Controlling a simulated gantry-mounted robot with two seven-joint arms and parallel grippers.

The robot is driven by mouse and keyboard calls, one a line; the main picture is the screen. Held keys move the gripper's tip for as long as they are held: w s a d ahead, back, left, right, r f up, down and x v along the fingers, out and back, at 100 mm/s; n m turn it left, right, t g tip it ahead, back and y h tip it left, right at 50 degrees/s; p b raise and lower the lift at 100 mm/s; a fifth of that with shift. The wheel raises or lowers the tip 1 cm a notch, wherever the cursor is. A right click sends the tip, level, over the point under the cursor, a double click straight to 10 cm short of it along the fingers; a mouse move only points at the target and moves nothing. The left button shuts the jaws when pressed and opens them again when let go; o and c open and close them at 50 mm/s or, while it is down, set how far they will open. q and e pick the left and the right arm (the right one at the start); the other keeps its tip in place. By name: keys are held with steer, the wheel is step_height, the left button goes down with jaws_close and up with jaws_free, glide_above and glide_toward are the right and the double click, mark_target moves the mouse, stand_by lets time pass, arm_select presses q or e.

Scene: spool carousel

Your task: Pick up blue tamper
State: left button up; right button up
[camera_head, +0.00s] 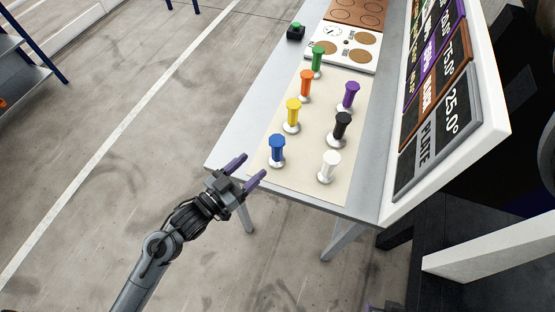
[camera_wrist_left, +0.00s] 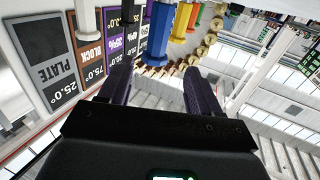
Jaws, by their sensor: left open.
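The blue tamper (camera_head: 277,150) stands upright on the beige mat (camera_head: 258,180), near the mat's front left corner. My left gripper (camera_head: 247,170) is open and empty, just left of and in front of the blue tamper, with its purple fingers pointing toward it. In the left wrist view the blue tamper (camera_wrist_left: 160,35) shows ahead, between the two open fingers (camera_wrist_left: 160,90); the fingers do not touch it.
Near the blue tamper stand a yellow (camera_head: 292,114), a black (camera_head: 340,128) and a white tamper (camera_head: 329,167). Orange (camera_head: 306,84), purple (camera_head: 348,95) and green (camera_head: 317,60) ones stand farther back. A sign panel (camera_head: 430,135) rises along the right.

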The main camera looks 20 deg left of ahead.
mark_target(273, 150)
arm_select(q)
steer(key=x, duration=0.4)
steer(key=shift+w+d, duration=0.1)
steer(key=shift+w, duration=0.2)
steer(key=shift+d+b+x, duration=0.1)
steer(key=shift+b+x, duration=0.2)
steer(key=shift+x, duration=1.2)
steer(key=shift+d+b+x, duration=0.15)
steer(key=shift+b+x, duration=0.1)
steer(key=shift+x, duration=1.2)
steer(key=shift+s, duration=0.1)
steer(key=c, duration=1.1)
steer(key=shift+c, duration=0.2)
